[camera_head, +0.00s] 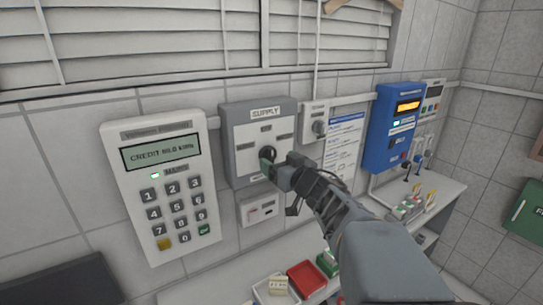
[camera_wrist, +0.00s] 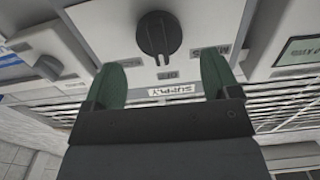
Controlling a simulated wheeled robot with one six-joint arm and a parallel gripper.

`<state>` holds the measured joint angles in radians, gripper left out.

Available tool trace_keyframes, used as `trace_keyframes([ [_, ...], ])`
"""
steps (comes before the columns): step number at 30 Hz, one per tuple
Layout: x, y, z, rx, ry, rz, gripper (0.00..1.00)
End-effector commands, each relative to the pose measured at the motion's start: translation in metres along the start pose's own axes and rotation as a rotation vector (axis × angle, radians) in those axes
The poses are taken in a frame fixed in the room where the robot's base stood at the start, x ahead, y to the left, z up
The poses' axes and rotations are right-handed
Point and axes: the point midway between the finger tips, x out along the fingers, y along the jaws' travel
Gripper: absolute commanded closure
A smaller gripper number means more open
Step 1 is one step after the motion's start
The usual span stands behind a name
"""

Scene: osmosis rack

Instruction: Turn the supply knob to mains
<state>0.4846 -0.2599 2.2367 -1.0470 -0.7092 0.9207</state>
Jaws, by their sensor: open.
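The supply knob (camera_wrist: 158,34) is black and round with a raised grip bar, on the pale face of the supply box (camera_head: 240,150). In the wrist view, which is upside down, the bar lies roughly in line with the OFF label (camera_wrist: 167,75). The MAINS label (camera_wrist: 209,51) is to the right there, and another, unreadable label is at the left. My gripper (camera_wrist: 161,68) is open, its two green fingers apart, with the knob just beyond the tips and between them. In the head view my gripper partly covers the knob (camera_head: 268,152).
A keypad meter (camera_head: 156,185) with a credit display is left of the supply box. A small switch box (camera_head: 315,121) and a blue unit (camera_head: 393,130) are to the right. A small socket box (camera_head: 262,209) is below. A red tray (camera_head: 306,278) lies on the counter.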

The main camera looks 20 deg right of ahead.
Motion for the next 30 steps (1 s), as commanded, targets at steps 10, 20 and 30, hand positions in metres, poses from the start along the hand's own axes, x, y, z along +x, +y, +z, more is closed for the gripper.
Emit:
trace_keyframes([
  [10, 0.04, 0.0, -0.001, 0.0, 0.001, -0.001, 0.18],
  [20, 0.046, 0.0, 0.0, 0.0, 0.0, 0.0, 0.18],
  [30, 0.046, 0.0, 0.0, 0.0, 0.0, 0.001, 0.41],
])
